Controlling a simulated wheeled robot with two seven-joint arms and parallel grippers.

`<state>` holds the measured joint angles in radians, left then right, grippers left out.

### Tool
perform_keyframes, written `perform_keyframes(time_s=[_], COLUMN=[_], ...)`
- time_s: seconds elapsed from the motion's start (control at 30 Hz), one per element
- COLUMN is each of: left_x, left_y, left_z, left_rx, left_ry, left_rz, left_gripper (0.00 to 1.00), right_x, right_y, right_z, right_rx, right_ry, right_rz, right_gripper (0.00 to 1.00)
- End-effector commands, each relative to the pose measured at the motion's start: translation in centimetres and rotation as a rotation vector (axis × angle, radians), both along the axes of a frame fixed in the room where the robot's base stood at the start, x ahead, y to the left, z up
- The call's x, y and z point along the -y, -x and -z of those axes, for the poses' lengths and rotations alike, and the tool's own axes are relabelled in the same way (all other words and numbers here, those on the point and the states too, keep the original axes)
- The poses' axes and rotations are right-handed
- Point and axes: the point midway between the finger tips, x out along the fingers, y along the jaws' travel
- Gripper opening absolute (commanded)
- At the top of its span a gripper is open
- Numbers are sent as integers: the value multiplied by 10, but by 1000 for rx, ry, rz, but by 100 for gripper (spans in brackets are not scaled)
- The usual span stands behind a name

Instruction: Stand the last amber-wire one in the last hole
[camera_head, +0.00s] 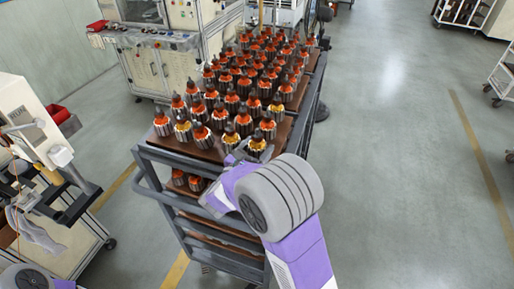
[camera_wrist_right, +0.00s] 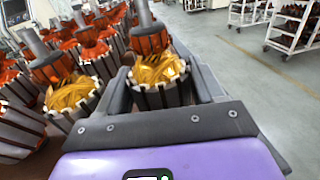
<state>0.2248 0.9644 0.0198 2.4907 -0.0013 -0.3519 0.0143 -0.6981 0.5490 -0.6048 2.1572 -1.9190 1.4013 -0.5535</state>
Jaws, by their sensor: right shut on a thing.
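My right gripper (camera_wrist_right: 160,98) is shut on an amber-wire armature (camera_wrist_right: 158,72), with a finger on each side of its slotted metal core. The armature stands upright with its shaft up. In the head view the right gripper (camera_head: 246,156) is at the near right corner of the cart's brown board (camera_head: 205,152), and the held armature (camera_head: 256,143) shows just beyond it. Another amber-wire armature (camera_wrist_right: 70,92) stands close on its left. The hole under the held armature is hidden, so I cannot tell whether its base is seated.
Many orange-wire armatures (camera_head: 232,100) stand in rows on the grey cart (camera_head: 160,157), with a few amber ones among them. More orange ones (camera_head: 196,184) sit on its lower shelf. Machines (camera_head: 155,70) stand behind. The floor (camera_head: 400,150) at right is clear.

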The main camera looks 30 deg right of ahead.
Motion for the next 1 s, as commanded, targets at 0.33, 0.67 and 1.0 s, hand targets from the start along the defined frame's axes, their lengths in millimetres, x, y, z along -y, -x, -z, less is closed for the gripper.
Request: perform_keyframes(time_s=[0.33,0.67,1.0], left_x=[0,0,0], left_y=[0,0,0], left_z=[0,0,-1], left_rx=[0,0,0], left_ry=[0,0,0], left_rz=[0,0,0], left_gripper=[97,97,97], right_x=[0,0,-4], right_y=[0,0,1], right_z=[-1,0,1], right_rx=[1,0,-5], right_ry=[2,0,-2], right_rz=[0,-1,-3], right_gripper=[71,98,98])
